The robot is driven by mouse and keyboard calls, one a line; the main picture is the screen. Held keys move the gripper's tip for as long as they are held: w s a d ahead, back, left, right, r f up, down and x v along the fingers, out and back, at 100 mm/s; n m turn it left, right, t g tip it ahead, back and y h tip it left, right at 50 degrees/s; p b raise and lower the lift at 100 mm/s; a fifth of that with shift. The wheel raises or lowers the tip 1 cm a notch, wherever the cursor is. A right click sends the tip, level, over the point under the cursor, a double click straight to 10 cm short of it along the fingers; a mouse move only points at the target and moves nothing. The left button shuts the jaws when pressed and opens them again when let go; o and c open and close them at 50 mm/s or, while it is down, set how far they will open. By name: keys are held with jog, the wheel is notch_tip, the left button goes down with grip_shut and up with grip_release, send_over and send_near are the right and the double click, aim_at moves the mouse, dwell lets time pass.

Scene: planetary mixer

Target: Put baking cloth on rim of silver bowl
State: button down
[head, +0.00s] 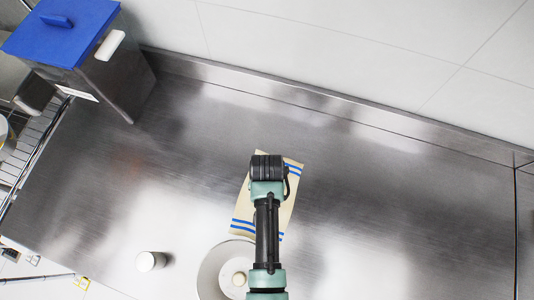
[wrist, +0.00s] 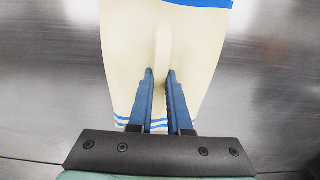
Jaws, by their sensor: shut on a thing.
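The baking cloth (head: 287,211) is cream with blue stripes near its ends. It lies on or just above the steel counter, partly hidden under my arm in the head view. In the wrist view the cloth (wrist: 190,55) spreads below my gripper (wrist: 160,74), whose blue fingers are shut on a raised fold of it. The head view hides the fingers behind the arm. The silver bowl (head: 211,272) is round and stands at the bottom of the head view, just below the cloth's lower end. My arm hides its right part. A small pale round shape shows inside it.
A small metal cylinder (head: 151,261) stands left of the bowl. A steel bin with a blue lid (head: 62,30) is at the upper left, beside a wire rack (head: 38,135). The steel counter (head: 400,215) is clear to the right, with a raised back edge along the wall.

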jog(key=shift+f, duration=0.2)
jog(key=c, duration=0.8)
grip_release()
jog(key=shift+c, duration=0.2)
